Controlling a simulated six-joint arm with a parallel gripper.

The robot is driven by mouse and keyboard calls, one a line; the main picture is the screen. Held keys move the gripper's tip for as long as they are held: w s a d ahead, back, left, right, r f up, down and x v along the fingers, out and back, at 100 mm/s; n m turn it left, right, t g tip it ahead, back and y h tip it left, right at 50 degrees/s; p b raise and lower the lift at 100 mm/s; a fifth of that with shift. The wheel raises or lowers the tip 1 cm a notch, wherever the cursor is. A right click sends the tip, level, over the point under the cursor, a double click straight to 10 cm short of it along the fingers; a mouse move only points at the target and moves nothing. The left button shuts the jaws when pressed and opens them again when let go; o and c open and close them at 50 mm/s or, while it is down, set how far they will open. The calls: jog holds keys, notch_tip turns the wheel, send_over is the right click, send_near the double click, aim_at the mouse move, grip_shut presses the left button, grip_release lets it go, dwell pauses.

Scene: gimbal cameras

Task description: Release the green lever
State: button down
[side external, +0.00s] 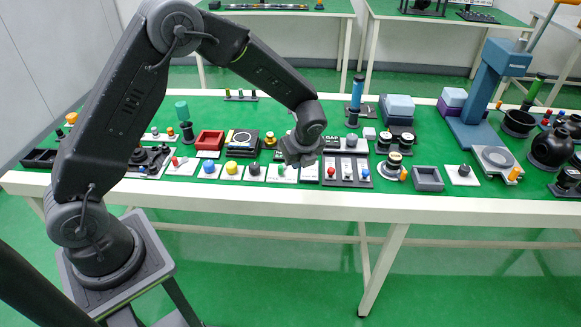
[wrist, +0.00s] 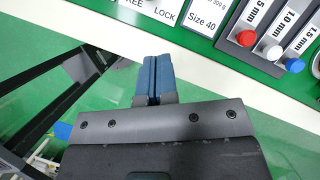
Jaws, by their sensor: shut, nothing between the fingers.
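A small green lever (side external: 281,170) appears to stand on a white plate near the table's front edge in the side view. It is tiny there, and its exact position cannot be told. My gripper (side external: 301,162) is just to the right of it in the picture, above the front of the table. In the wrist view my gripper (wrist: 152,58) is shut, its two blue fingers together with nothing between them. A white plate marked FREE and LOCK (wrist: 150,8) is cut off by the top edge there. The green lever does not show in the wrist view.
A grey panel (wrist: 262,35) with red, white and blue knobs lies right of my fingers. A "Size 40" plate (wrist: 203,20) is closer. The side view shows a red box (side external: 210,141) and several coloured buttons. Floor shows beyond the table's front edge.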

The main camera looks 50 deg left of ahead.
jog(key=v, duration=0.3)
jog(key=shift+d+r, duration=0.2)
jog(key=shift+r, duration=0.15)
